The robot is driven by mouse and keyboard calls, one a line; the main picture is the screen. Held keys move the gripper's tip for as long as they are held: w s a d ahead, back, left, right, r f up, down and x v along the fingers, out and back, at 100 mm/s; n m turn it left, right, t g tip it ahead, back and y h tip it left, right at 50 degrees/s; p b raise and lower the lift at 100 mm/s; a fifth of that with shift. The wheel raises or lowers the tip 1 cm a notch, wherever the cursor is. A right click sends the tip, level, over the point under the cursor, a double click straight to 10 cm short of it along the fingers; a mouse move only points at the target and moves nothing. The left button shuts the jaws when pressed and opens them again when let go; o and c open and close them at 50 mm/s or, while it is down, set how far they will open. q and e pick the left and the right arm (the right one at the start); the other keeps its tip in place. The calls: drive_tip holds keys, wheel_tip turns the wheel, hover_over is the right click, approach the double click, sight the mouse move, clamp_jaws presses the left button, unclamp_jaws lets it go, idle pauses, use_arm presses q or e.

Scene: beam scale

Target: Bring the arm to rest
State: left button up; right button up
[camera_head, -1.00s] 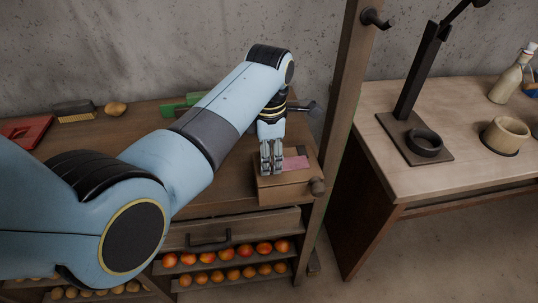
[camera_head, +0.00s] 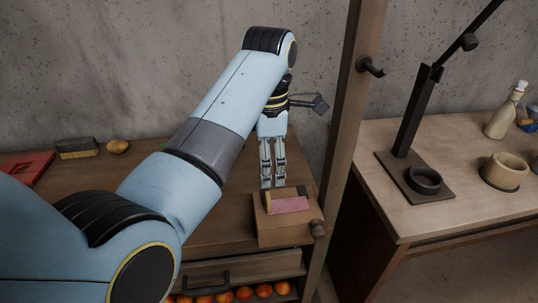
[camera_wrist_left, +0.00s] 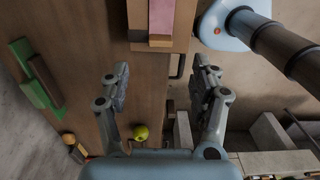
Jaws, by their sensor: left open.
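My left arm comes in from the left in the head view. Its gripper (camera_head: 272,184) points down at the far side of a small wooden box (camera_head: 285,230). A pink piece (camera_head: 289,204) lies on the box's top. In the wrist view the gripper (camera_wrist_left: 160,78) is open, with nothing between its fingers. The box (camera_wrist_left: 138,30) and the pink piece (camera_wrist_left: 161,16) show at the top of that view, beyond the fingertips. I cannot tell the fingertips' exact height over the wooden top. My right gripper is not in view.
A wooden post (camera_head: 346,110) stands right of the box. Farther right, a table (camera_head: 420,222) bears a black stand with a ring (camera_head: 424,180), a wooden bowl (camera_head: 504,170) and a bottle (camera_head: 503,115). A brush (camera_head: 77,148) and red tray (camera_head: 28,167) lie at left. Fruit (camera_head: 244,293) fills a shelf below.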

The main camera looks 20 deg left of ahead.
use_arm(q)
drive_tip(key=shift+r, duration=1)
